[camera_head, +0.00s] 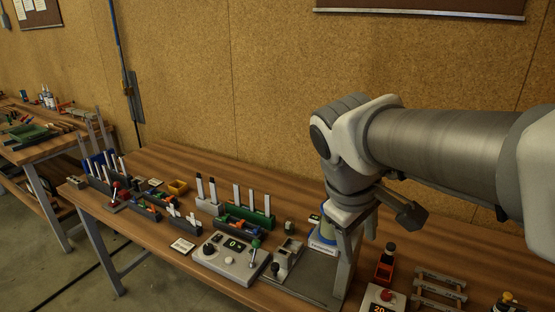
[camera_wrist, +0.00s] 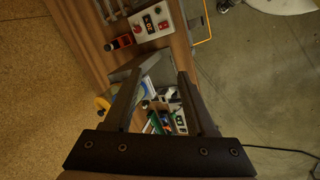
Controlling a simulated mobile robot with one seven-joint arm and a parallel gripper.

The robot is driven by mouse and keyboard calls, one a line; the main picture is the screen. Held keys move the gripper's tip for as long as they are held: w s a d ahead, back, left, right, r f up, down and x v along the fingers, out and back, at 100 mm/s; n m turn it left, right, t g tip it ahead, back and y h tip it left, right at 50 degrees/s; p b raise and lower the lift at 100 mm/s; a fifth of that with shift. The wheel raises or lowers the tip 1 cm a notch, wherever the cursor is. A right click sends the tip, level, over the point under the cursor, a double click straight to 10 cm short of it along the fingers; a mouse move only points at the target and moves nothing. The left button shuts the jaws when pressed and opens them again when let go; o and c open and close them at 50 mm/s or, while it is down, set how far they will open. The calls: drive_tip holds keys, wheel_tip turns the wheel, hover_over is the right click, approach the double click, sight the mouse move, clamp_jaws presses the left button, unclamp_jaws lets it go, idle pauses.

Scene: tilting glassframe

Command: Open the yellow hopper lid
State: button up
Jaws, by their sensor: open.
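The hopper (camera_head: 322,240) stands on the bench near the middle of the head view, with a pale label and a blue lower part. A little yellow shows near its top, partly hidden behind my arm. In the wrist view a yellow rounded part (camera_wrist: 102,103), which looks like the lid, shows beside my left-hand finger. I cannot tell whether the lid is fully down. My gripper (camera_wrist: 159,76) is open, with its two fingers apart and nothing held between them. In the head view my wrist hangs close over the hopper's right side.
A grey upright frame (camera_head: 345,262) stands right of the hopper. A cork wall stands behind.

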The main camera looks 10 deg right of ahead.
drive_tip(key=w+d+f+n+g+h+b, duration=0.15)
drive_tip(key=w+n+h, duration=0.25)
drive_tip(key=w, duration=0.4)
drive_tip(key=w+f+n+h+b, duration=0.2)
drive_tip(key=w+n+h+b, duration=0.15)
drive_tip(key=w, duration=0.45)
drive_tip(key=w+a+f+n+t+h+b, duration=0.1)
drive_tip(key=w+a+f+n+h, duration=0.1)
drive_tip(key=w+a+n+h, duration=0.3)
drive_tip(key=w+a+f+n+t+h+b, duration=0.1)
drive_tip(key=w+a+f+n+h, duration=0.15)
drive_tip(key=w, duration=0.35)
drive_tip(key=shift+m+y, duration=0.3)
drive_tip(key=shift+m, duration=0.1)
drive_tip(key=w+d, duration=0.1)
drive_tip(key=d, duration=0.4)
drive_tip(key=w+d, duration=0.1)
drive_tip(key=d, duration=0.5)
drive_tip(key=w+d, duration=0.1)
drive_tip(key=d, duration=0.5)
drive_tip(key=shift+d, duration=0.1)
clamp_jaws()
